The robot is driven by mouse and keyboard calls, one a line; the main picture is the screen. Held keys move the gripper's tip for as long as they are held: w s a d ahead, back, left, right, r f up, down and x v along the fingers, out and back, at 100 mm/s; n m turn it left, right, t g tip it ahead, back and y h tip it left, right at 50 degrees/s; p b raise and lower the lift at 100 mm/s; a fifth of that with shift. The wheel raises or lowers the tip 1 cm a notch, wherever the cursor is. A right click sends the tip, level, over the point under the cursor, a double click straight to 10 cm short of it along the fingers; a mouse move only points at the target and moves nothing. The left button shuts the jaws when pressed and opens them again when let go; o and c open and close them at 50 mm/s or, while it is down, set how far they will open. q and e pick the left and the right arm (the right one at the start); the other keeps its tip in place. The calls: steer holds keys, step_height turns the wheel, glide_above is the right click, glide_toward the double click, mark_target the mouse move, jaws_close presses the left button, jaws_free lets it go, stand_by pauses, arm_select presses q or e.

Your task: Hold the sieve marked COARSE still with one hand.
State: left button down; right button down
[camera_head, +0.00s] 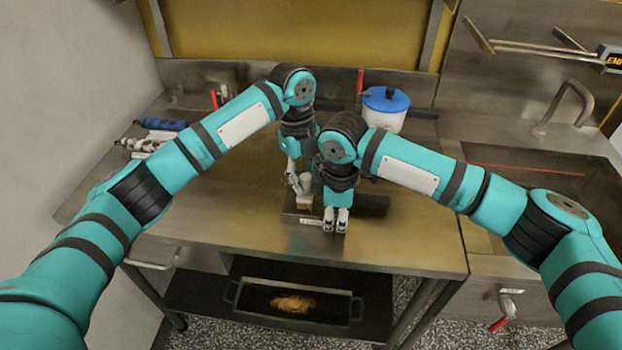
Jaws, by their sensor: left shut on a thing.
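My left gripper (298,185) points down over the middle of the steel table and is shut on a small beige piece (304,202). A flat dark item (291,218) with a pale label-like strip (312,221) lies just below and beside it. I cannot read any marking, so I cannot tell whether this is the sieve marked COARSE. My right gripper (336,221) points down at the right end of that strip, close to the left gripper. Its fingers are side by side, and I cannot tell if they are open. My arms hide part of the area.
A white pot with a blue lid (386,100) stands at the back. Blue and patterned rolls (160,124) lie at the left. A dark tray (240,300) sits on the lower shelf. The table's front left is clear.

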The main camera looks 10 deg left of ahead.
arm_select(q)
steer(key=shift+a+f, duration=0.1)
steer(key=shift+f, duration=0.05)
steer(key=shift+r, duration=3.05)
arm_select(e)
steer(key=c, duration=1.4)
jaws_free()
step_height(320, 180, up, 12)
